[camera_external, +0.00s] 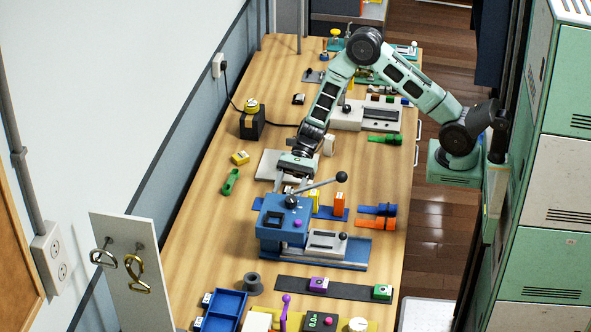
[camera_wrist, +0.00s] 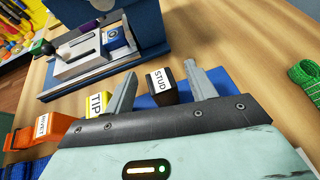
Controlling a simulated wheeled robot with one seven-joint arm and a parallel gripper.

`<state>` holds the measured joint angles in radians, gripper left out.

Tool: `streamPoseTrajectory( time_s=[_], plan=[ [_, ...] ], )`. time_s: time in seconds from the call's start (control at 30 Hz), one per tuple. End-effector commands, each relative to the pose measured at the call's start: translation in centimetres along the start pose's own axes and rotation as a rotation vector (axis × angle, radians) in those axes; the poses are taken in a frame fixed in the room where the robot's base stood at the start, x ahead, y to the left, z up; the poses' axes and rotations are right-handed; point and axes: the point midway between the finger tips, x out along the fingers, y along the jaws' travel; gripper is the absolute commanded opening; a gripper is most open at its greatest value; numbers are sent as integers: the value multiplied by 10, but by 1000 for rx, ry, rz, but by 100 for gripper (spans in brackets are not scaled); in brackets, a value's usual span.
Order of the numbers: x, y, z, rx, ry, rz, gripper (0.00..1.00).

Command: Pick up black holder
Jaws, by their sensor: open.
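The black holder (camera_wrist: 163,86) is a small block with a white label reading STUD. In the wrist view it stands on a blue base strip (camera_wrist: 146,101), in the gap between my two fingertips. My gripper (camera_wrist: 158,84) is open, with one finger on each side of the holder; I see no clear contact. In the external view my gripper (camera_external: 288,187) points down just behind the blue lever press (camera_external: 283,222). The black holder cannot be made out there, hidden by the gripper and press.
A yellow TIP holder (camera_wrist: 96,104) and an orange RIVET holder (camera_wrist: 48,130) stand beside it on the left in the wrist view. The press's grey lever (camera_external: 320,187) reaches close to my gripper. A rolled green strap (camera_external: 230,182) lies left on the wooden table (camera_external: 205,230).

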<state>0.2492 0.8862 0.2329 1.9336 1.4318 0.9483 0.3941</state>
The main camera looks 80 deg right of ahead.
Motion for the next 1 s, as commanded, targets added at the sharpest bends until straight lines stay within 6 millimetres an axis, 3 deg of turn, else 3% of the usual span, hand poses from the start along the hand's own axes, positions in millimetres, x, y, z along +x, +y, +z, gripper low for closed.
streamPoseTrajectory(
  time_s=[0.2, 0.43, 0.47, 0.63, 1.0],
  plan=[
    [22, 0, 1, -1, 0, 0, 56],
    [23, 0, 1, -1, 0, -2, 56],
    [23, 0, 1, -1, 0, -2, 50],
    [23, 0, 1, -1, 0, -1, 3],
    [20, -1, 6, -2, -1, -2, 2]
  ],
)
